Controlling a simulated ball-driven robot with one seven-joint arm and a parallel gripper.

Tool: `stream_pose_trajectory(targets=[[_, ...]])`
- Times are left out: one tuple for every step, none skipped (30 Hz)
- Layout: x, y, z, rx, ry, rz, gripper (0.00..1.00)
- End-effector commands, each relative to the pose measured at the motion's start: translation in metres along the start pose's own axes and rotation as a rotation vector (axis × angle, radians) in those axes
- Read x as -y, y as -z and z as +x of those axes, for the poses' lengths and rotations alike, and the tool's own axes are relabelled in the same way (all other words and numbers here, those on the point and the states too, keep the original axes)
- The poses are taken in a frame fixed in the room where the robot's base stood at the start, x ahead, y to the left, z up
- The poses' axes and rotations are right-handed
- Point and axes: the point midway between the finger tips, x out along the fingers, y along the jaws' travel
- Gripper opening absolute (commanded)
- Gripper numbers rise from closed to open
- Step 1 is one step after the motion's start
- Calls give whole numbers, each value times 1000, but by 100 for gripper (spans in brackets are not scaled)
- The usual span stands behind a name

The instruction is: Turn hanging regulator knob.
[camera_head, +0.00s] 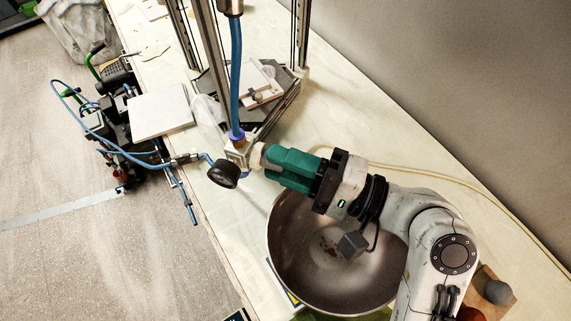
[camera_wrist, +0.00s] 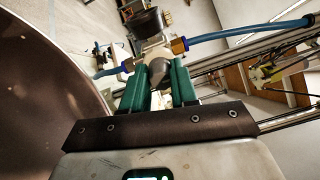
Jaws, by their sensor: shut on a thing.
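The hanging regulator (camera_head: 236,152) is a pale metal block on the end of a blue hose, with a round black gauge (camera_head: 223,174) at its lower left. Its light knob (camera_head: 256,157) faces my gripper (camera_head: 262,162). In the wrist view the grey knob (camera_wrist: 158,70) sits between the two green fingers of my gripper (camera_wrist: 159,75), which are shut on it. The regulator body (camera_wrist: 152,52) and the dark gauge (camera_wrist: 146,24) show beyond the fingertips. The fingers hide the knob's sides.
A large metal bowl (camera_head: 286,262) stands on the table below my arm. A vertical-railed frame (camera_head: 301,40) with a dark base stands behind the regulator. A white board (camera_head: 160,112) lies at the table's left edge. Blue hoses run to equipment (camera_head: 118,120) on the left.

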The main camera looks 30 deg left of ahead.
Motion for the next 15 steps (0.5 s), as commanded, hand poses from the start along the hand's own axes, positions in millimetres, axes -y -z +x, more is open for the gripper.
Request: stream_pose_trajectory(targets=[[-2,0,0,1,-1,-14,0],[-2,0,0,1,-1,-21,0],[-2,0,0,2,-1,-28,0],[-2,0,0,2,-1,-33,0],[-2,0,0,2,-1,-37,0],[-2,0,0,2,-1,-42,0],[-1,0,0,3,-2,-45,0],[-1,0,0,3,-2,-47,0],[-1,0,0,3,-2,-49,0],[-1,0,0,3,-2,-50,0],[-1,0,0,3,-2,-50,0],[-1,0,0,3,-2,-50,0],[-1,0,0,3,-2,-50,0],[-1,0,0,3,-2,-50,0],[-1,0,0,3,-2,-50,0]])
